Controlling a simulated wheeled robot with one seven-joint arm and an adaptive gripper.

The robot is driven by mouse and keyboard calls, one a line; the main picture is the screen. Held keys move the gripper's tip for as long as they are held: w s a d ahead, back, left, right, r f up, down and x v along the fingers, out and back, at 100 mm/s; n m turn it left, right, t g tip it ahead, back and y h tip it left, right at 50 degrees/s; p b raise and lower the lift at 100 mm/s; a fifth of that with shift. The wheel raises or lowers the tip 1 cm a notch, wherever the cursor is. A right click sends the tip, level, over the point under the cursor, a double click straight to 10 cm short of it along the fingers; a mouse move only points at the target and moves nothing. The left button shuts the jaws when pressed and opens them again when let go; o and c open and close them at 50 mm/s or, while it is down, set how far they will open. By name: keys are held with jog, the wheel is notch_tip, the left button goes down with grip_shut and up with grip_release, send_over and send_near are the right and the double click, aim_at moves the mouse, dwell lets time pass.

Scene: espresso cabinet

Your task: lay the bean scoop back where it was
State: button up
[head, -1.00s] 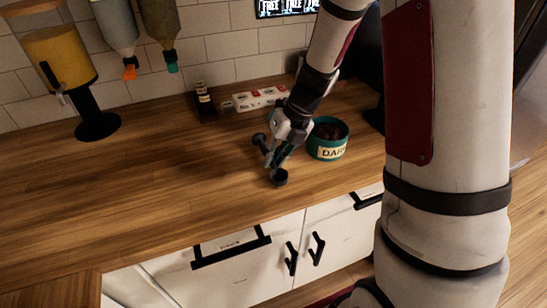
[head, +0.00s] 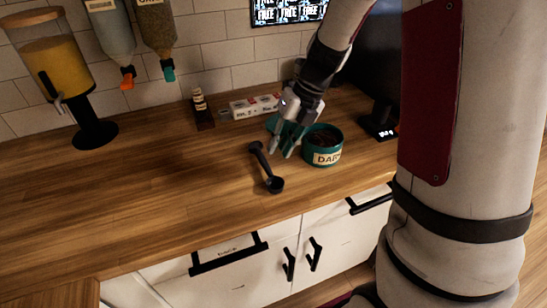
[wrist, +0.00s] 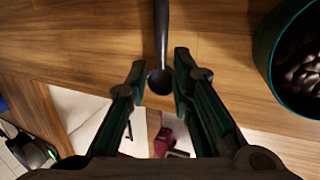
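The black bean scoop (head: 263,164) lies on the wooden counter, its round bowl towards the front edge and its handle pointing back. My gripper (head: 283,152) is open and empty, just right of the scoop and apart from it. In the wrist view the scoop's handle (wrist: 161,35) and bowl show beyond the gap between the spread fingers (wrist: 160,62), touching neither. The teal tin (head: 323,147) of dark beans stands right of the scoop, close to my gripper; its rim also shows in the wrist view (wrist: 264,55).
A dispenser with yellow contents (head: 58,62) stands at the back left. A small dark bottle (head: 201,108) and a white box (head: 255,106) stand by the tiled wall. A dark machine (head: 378,75) is at the right.

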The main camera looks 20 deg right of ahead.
jog(key=s+r+n, duration=0.5)
jog(key=r+n, duration=0.3)
jog(key=r, duration=0.1)
jog(key=s+a+r+n+t+h, duration=0.1)
jog(key=s+r+n+h, duration=0.1)
jog(key=s+n, duration=0.6)
jog(key=s+a+r+n+t+h, duration=0.1)
jog(key=s+r+n, duration=0.3)
jog(key=s+n, duration=0.5)
jog(key=n+t+h, duration=0.1)
jog(key=n, duration=1)
jog(key=shift+s+a, duration=0.3)
jog(key=shift+a, duration=0.05)
